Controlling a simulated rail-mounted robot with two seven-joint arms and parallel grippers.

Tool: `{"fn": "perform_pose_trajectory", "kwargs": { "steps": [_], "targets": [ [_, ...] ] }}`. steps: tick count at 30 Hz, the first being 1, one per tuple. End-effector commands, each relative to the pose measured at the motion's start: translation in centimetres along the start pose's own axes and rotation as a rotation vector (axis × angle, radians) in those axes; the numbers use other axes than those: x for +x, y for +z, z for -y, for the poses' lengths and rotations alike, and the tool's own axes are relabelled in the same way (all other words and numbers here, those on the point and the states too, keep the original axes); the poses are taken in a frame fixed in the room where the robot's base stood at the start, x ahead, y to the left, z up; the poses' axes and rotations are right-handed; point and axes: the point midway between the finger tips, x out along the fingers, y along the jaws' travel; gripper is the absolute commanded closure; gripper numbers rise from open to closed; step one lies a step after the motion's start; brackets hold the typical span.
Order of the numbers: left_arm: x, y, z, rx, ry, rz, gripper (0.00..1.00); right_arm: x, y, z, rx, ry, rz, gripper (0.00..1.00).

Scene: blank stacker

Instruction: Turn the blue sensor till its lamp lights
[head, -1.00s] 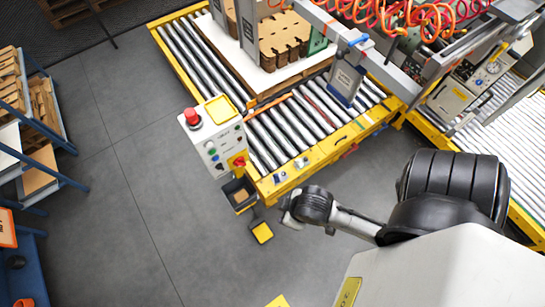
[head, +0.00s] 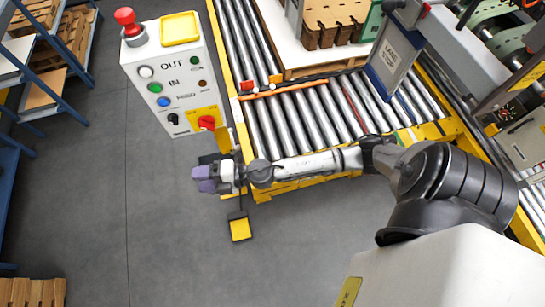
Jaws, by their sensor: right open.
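My right gripper (head: 207,178), with purple-grey fingers, hangs beside the front left corner of the roller conveyor (head: 300,125), below the control box (head: 168,80). It is open, with nothing visible between its fingers. My right arm lies across the conveyor's yellow front rail. I cannot make out the blue sensor; that part of the rail is largely hidden behind my arm. A round blue button shows on the control box, but it is a panel button. No lit sensor lamp shows. My left gripper is out of view.
The control box carries a red mushroom button (head: 127,20) and a red rotary switch (head: 207,122). A yellow foot pedal (head: 240,228) is on the floor below my gripper. A pallet with cardboard (head: 335,22) stands on the rollers.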

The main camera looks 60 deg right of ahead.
Motion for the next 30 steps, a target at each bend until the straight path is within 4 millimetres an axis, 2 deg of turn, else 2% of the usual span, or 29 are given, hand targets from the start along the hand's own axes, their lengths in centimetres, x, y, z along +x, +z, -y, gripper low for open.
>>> {"fn": "perform_pose_trajectory", "kwargs": {
  "steps": [1,5,6,8,9,12,15,18,21,25,30],
  "targets": [
    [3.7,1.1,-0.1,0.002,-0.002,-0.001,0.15,0.3,1.7,4.4,-0.085,-0.056,-0.064,0.46],
    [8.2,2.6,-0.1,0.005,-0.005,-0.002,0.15,-0.2,5.0,11.7,-0.284,-0.25,-0.226,0.46],
    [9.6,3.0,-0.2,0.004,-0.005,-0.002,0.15,-0.7,6.5,14.0,-0.341,-0.322,-0.266,0.46],
    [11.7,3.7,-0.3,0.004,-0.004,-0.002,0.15,-1.8,8.9,17.4,-0.422,-0.439,-0.318,0.46],
    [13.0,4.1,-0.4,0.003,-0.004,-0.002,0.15,-2.6,10.8,19.4,-0.47,-0.521,-0.345,0.46],
    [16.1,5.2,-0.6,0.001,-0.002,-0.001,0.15,-5.4,16.0,24.0,-0.574,-0.736,-0.388,0.46],
    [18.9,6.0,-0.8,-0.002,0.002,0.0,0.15,-8.6,21.2,27.2,-0.648,-0.947,-0.399,0.46],
    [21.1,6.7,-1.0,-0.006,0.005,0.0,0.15,-11.9,25.9,29.0,-0.694,-1.138,-0.385,0.46],
    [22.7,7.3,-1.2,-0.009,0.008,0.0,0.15,-14.9,29.7,29.9,-0.718,-1.295,-0.358,0.46],
    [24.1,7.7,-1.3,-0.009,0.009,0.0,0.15,-17.8,32.9,30.2,-0.728,-1.438,-0.324,0.46],
    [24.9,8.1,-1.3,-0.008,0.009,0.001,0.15,-19.7,34.9,30.5,-0.727,-1.528,-0.298,0.46]
  ]
}}
